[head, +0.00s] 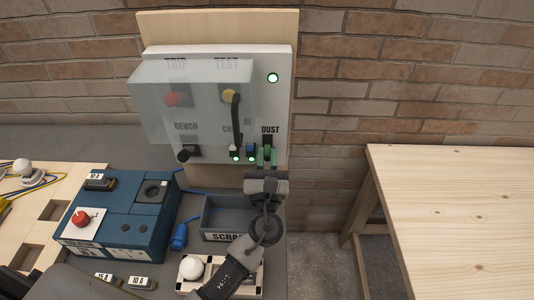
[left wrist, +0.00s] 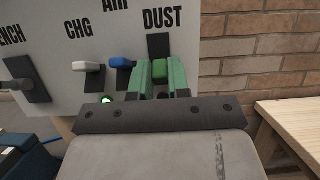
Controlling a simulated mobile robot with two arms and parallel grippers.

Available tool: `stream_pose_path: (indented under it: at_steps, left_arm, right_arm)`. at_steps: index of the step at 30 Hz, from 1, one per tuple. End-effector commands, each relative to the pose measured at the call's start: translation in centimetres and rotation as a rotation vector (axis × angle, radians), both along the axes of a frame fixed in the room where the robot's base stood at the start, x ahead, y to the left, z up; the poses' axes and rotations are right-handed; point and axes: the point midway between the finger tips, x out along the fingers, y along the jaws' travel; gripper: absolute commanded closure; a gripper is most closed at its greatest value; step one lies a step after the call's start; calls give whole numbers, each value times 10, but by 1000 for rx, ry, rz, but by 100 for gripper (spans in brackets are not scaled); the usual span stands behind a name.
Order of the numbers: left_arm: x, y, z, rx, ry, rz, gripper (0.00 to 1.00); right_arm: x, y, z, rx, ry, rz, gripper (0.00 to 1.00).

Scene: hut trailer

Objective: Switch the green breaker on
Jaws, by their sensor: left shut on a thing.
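The breaker panel (head: 282,100) hangs on a wooden board on the brick wall. The green breaker (left wrist: 160,69) is at its right, under the DUST label, with its dark slot showing above the lever. The lever sits at the low end of that slot. My left gripper (head: 267,156) is shut on the green breaker, its green fingers on either side of the lever, as the left wrist view (left wrist: 162,80) also shows. Any lamp below this breaker is hidden by the gripper. My right gripper is not in view.
A white breaker (left wrist: 86,66) and a blue breaker (left wrist: 122,62) stand close left of my fingers, with lit green lamps below in the head view. A clear cover (head: 190,100) juts out over the panel's left. A SCRAP bin (head: 215,218) and blue box (head: 120,215) stand below.

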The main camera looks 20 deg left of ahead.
Motion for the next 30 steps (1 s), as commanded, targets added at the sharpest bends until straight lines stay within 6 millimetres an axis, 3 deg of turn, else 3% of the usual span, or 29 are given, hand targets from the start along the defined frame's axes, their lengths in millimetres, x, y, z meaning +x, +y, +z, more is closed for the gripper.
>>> stream_pose_path:
  at_steps: [9, 15, 30]
  left_arm:
    - [-2, 0, 17, -50, 172, 1, 100]
    - [-2, 0, 18, -96, 318, 0, 100]
    - [-1, 0, 20, -179, 619, 0, 100]
  right_arm:
    - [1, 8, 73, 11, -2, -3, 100]
    - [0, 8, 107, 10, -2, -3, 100]
    - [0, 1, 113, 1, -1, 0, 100]
